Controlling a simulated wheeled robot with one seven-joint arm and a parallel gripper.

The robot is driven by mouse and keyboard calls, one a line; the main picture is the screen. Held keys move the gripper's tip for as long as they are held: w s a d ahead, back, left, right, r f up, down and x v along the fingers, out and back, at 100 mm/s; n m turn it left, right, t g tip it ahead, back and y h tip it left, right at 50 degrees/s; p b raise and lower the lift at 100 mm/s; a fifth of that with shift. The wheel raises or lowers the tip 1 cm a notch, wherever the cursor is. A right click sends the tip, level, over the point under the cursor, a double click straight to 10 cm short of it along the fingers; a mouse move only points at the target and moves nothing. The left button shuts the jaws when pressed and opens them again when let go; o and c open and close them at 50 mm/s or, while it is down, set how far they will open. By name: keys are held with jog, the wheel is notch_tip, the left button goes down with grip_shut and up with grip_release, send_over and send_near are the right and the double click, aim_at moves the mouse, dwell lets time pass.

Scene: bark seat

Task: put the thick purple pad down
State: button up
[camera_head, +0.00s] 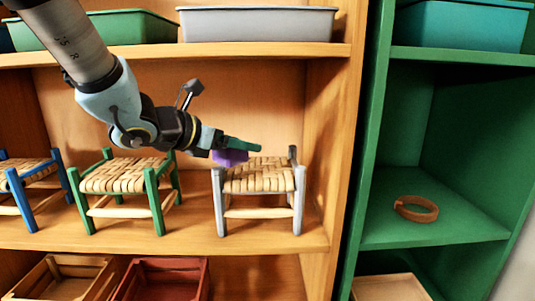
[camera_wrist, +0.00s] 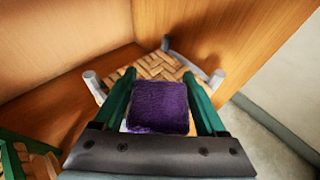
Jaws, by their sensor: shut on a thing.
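The thick purple pad (camera_wrist: 158,107) is between the two green fingers of my gripper (camera_wrist: 160,95) in the wrist view. In the head view the purple pad (camera_head: 230,156) shows under my gripper (camera_head: 240,146), at the upper left edge of the grey-framed stool. My gripper is shut on the pad. The grey stool (camera_head: 258,178) has a woven bark seat (camera_wrist: 158,66), part of which shows beyond the pad in the wrist view. The pad is over or close to the seat's near edge; I cannot tell whether it touches the seat.
A green stool (camera_head: 125,177) and a blue stool (camera_head: 28,175) stand left on the same wooden shelf (camera_head: 195,239). Bins, including a grey one (camera_head: 257,24), sit above. A wooden divider stands right of the grey stool. A brown ring (camera_head: 416,209) lies in the green cabinet.

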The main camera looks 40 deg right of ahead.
send_over(267, 161)
jog(key=shift+s+a+b, duration=0.15)
jog(key=shift+a+b, duration=0.15)
jog(key=shift+a, duration=0.15)
jog(key=f+b, duration=0.1)
jog(key=f, duration=0.2)
jog(key=shift+d+f+b, duration=0.35)
jog(key=shift+d+b, duration=0.05)
jog(key=o, duration=1.2)
jog(key=shift+o, duration=0.2)
jog(key=shift+r, duration=0.1)
jog(key=p+v, duration=0.2)
jog(key=v, duration=0.9)
jog(key=shift+a+r+p, duration=0.15)
jog(key=shift+a+p, duration=0.05)
jog(key=shift+p, duration=0.15)
jog(key=shift+a, duration=0.3)
